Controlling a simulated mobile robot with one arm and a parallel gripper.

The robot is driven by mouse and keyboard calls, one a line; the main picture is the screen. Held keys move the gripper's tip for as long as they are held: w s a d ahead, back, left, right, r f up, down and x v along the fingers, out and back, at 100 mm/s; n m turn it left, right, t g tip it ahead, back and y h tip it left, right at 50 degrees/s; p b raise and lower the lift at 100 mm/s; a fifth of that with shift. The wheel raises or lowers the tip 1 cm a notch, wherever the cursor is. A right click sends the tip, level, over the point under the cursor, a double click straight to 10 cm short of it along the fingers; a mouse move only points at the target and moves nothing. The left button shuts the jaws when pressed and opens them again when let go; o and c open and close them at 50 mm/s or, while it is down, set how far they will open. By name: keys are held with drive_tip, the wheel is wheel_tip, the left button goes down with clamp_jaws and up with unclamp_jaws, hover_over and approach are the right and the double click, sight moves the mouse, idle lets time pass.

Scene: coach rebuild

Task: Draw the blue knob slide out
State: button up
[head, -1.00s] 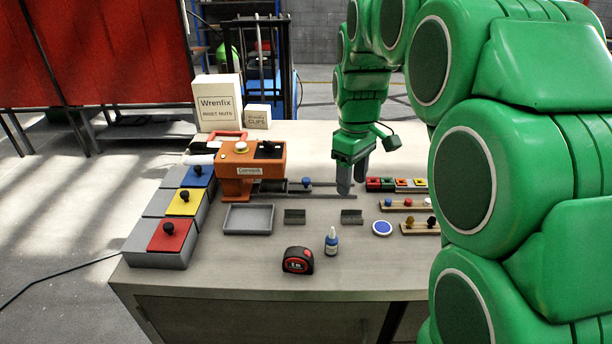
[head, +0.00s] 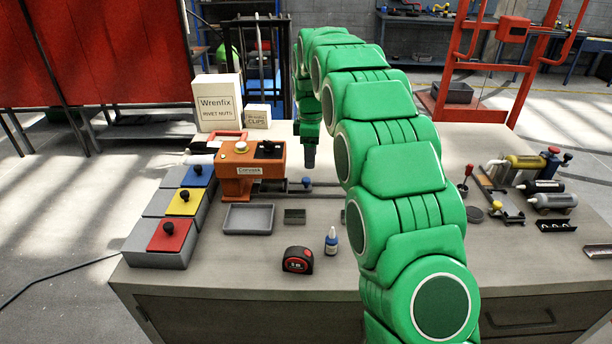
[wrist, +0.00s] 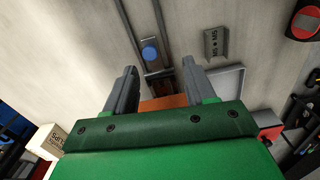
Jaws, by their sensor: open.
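The blue knob (head: 307,182) stands on a small slide between two grey rails (head: 330,190), right of the orange machine (head: 252,186). In the wrist view, the blue knob (wrist: 149,53) shows just beyond my fingertips, roughly between them and nearer the left one. My gripper (head: 310,164) points down above the rails, close to the knob in the head view. In the wrist view my gripper (wrist: 160,67) is open, with nothing between its fingers. The orange machine (wrist: 165,102) shows partly behind the fingers. I cannot tell the exact height above the knob.
A grey tray (head: 248,218), a grey bracket (head: 294,216), a tape measure (head: 298,260) and a small bottle (head: 331,241) stand in front. Blocks with red, yellow and blue lids (head: 183,203) stand at left. My arm covers the middle right of the bench.

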sight(306, 179)
drive_tip(key=shift+w+a+f+n, duration=0.3)
drive_tip(key=shift+w+a, duration=0.1)
drive_tip(key=shift+w, duration=0.2)
drive_tip(key=shift+w+a+f, duration=0.25)
drive_tip(key=shift+w+f, duration=0.2)
drive_tip(key=shift+f, duration=3.8)
clamp_jaws()
